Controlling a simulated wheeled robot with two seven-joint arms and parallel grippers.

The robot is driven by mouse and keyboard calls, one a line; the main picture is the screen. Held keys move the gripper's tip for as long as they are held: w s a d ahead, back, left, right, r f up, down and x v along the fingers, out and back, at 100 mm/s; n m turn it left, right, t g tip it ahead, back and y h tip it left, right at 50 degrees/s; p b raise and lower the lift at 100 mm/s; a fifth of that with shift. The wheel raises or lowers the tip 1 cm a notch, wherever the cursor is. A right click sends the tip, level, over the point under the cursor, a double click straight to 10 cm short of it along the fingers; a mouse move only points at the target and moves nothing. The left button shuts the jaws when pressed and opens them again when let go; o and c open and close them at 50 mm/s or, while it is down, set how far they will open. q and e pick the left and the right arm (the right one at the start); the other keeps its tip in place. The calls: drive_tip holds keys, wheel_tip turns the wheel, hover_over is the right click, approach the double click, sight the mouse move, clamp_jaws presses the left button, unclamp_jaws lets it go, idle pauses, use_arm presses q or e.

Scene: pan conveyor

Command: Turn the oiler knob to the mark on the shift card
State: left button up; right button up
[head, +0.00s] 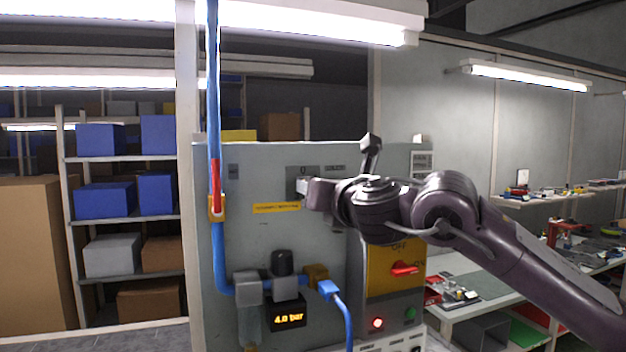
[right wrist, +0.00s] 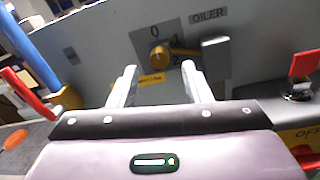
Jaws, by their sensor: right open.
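The oiler knob (right wrist: 160,59) is a brass-coloured round knob with a bar pointing right. Its dial plate (right wrist: 155,35) shows a 0 at upper left and marks 1 and 2 at the right. The bar lies around 1 and 2; I cannot tell exactly where. My right gripper (right wrist: 158,67) is open, its fingers on either side of the knob in the right wrist view; contact is unclear. In the head view my right gripper (head: 304,187) hides the knob. A white printed card (head: 422,162), perhaps the shift card, is on the panel, too small to read. My left gripper is out of view.
The grey panel (head: 240,155) carries a blue air pipe (head: 219,255) with a red-and-yellow valve (head: 216,195). A pressure display (head: 287,316) reads 4.0 bar. A yellow switch box with a red handle (head: 404,268) sits below my right arm.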

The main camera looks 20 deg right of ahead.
drive_tip(key=shift+w+a+p, duration=0.15)
drive_tip(key=shift+w+p, duration=0.4)
drive_tip(key=shift+w, duration=1.1)
drive_tip(key=shift+c, duration=0.2)
clamp_jaws()
